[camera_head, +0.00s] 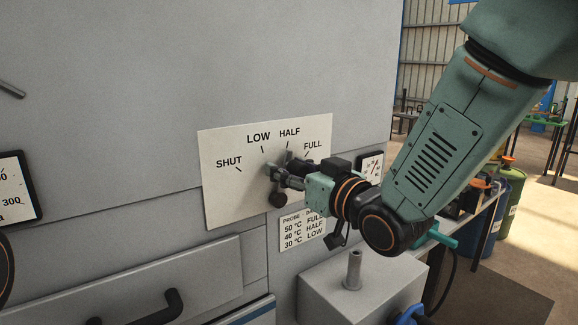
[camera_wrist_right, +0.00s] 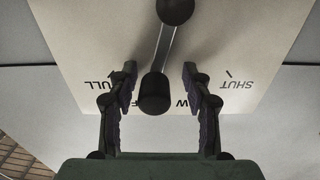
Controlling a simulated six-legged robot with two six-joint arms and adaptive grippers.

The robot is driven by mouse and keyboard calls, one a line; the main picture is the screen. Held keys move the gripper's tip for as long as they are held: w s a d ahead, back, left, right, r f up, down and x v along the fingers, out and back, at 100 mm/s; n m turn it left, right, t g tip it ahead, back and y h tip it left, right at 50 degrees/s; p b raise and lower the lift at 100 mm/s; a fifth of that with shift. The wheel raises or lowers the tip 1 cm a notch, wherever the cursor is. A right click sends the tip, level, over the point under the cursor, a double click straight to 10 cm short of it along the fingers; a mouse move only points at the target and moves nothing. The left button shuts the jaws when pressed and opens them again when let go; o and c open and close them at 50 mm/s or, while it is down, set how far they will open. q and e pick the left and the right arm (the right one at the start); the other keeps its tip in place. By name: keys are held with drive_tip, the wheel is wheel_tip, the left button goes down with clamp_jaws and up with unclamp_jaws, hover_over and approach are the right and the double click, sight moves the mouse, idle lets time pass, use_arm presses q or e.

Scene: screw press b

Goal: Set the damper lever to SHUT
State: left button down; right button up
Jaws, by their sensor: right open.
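The damper lever is mounted on a pale scale plate (camera_head: 225,195) marked SHUT, LOW, HALF and FULL from left to right. In the head view its dark hub (camera_head: 277,199) shows below the gripper, and its upper part is mostly hidden. In the right wrist view, which is upside down, the lever's bar (camera_wrist_right: 165,48) ends in a black knob (camera_wrist_right: 155,95) over the HALF mark. My right gripper (camera_head: 285,172) is open at the plate. Its two fingers (camera_wrist_right: 159,78) stand on either side of the knob, with visible gaps. My left gripper is not in view.
A small probe table label (camera_head: 303,229) is below the plate, and a small dial (camera_head: 371,167) is to its right. A drawer with a black handle (camera_head: 160,310) is at the lower left. A grey box with a post (camera_head: 353,270) stands below my right arm.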

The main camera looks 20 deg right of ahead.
drive_tip(key=shift+w+d, duration=0.15)
drive_tip(key=shift+d, duration=0.3)
drive_tip(key=shift+s+d+r, duration=0.1)
drive_tip(key=shift+s, duration=0.25)
drive_tip(key=shift+w+a, duration=0.25)
drive_tip(key=shift+a, duration=0.3)
drive_tip(key=c, duration=0.4)
drive_tip(key=shift+d, duration=0.35)
drive_tip(key=c, duration=0.5)
drive_tip(key=shift+a, duration=0.1)
clamp_jaws()
